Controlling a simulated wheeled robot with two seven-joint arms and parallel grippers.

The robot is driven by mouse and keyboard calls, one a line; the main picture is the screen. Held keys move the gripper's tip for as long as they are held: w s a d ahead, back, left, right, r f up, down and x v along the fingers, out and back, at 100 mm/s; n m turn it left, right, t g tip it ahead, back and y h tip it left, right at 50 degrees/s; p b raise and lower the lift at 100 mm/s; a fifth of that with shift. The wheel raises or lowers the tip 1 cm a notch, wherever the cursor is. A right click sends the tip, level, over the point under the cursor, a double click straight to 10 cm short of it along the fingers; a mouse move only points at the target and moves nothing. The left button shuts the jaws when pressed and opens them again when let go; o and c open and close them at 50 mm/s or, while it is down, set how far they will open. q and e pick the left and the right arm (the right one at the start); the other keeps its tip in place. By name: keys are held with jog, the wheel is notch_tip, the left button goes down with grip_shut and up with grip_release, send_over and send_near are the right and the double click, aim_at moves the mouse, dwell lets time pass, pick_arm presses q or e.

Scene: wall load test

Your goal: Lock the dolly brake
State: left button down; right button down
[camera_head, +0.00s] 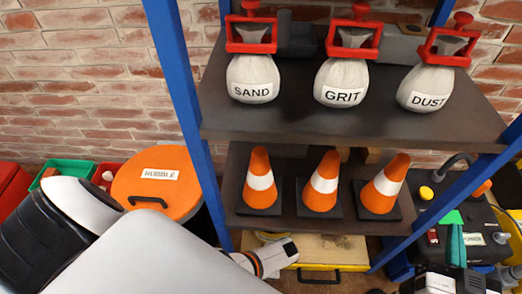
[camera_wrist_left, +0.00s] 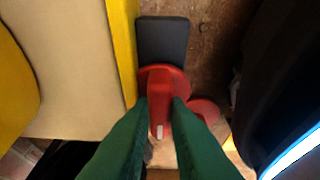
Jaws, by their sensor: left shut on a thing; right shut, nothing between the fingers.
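In the left wrist view, the green fingers of my left gripper (camera_wrist_left: 160,118) are closed on a red brake lever (camera_wrist_left: 160,92). The lever has a round red base beside a yellow edge and a dark plate (camera_wrist_left: 163,40). In the head view, a yellow-edged wooden platform (camera_head: 345,251), seemingly the dolly, sits low under the shelves. My left arm covers the space left of it, and the left fingertips and lever are hidden there. My right gripper (camera_head: 453,228) has its green fingers together and empty, at the lower right, in front of a black case.
A blue-framed rack holds labelled sandbags (camera_head: 340,85) on the upper shelf and orange cones (camera_head: 322,185) on the lower shelf. An orange-lidded rubble bin (camera_head: 155,180) stands left of it. A black case (camera_head: 482,215) with tools is at right.

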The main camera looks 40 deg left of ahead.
pick_arm(q)
jog(key=c, duration=1.4)
grip_release()
jog(key=shift+w+a, duration=0.1)
